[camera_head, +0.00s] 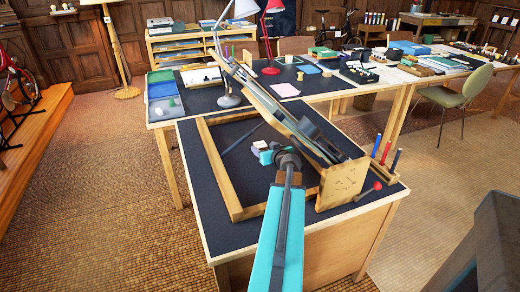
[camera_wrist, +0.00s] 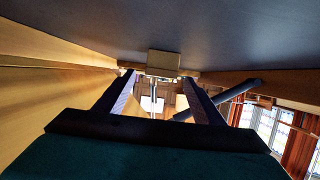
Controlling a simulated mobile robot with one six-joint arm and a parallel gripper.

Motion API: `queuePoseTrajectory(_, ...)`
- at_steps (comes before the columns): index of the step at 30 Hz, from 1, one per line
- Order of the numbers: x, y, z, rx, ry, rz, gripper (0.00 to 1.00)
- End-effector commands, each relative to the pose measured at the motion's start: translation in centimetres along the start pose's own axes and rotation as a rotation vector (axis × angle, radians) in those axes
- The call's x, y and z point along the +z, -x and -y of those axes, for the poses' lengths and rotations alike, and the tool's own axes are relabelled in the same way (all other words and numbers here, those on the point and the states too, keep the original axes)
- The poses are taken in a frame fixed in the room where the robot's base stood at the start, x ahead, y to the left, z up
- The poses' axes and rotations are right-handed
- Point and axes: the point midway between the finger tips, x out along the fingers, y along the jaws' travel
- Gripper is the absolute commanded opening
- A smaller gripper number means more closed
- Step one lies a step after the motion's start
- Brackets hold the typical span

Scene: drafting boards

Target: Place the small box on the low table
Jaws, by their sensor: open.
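A small tan box (camera_wrist: 163,62) shows in the wrist view between and just beyond my fingertips, against the dark desk top. In the head view a small pale block (camera_head: 260,144), probably the same box, lies inside the wooden frame on the near desk (camera_head: 196,172). My gripper (camera_wrist: 157,78) is open, its two dark fingers on either side of the box's line. In the head view my gripper is mostly hidden behind my wrist. I cannot tell whether the fingers touch the box. No low table can be picked out surely.
A tilted wood-framed board (camera_head: 285,112) stands close right of my gripper. A dark rod (camera_head: 243,137) lies left of the box and shows in the wrist view (camera_wrist: 216,100). The left floor is open.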

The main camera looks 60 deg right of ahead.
Motion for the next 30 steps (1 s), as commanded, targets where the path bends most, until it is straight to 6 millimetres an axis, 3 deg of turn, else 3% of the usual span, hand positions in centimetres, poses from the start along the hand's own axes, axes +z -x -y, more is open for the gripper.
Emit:
queuePoseTrajectory(11,-0.1,-0.6,0.0,-0.001,-0.001,0.000,0.62)
queuePoseTrajectory(30,-0.1,-5.2,0.1,-0.001,0.000,0.000,0.62)
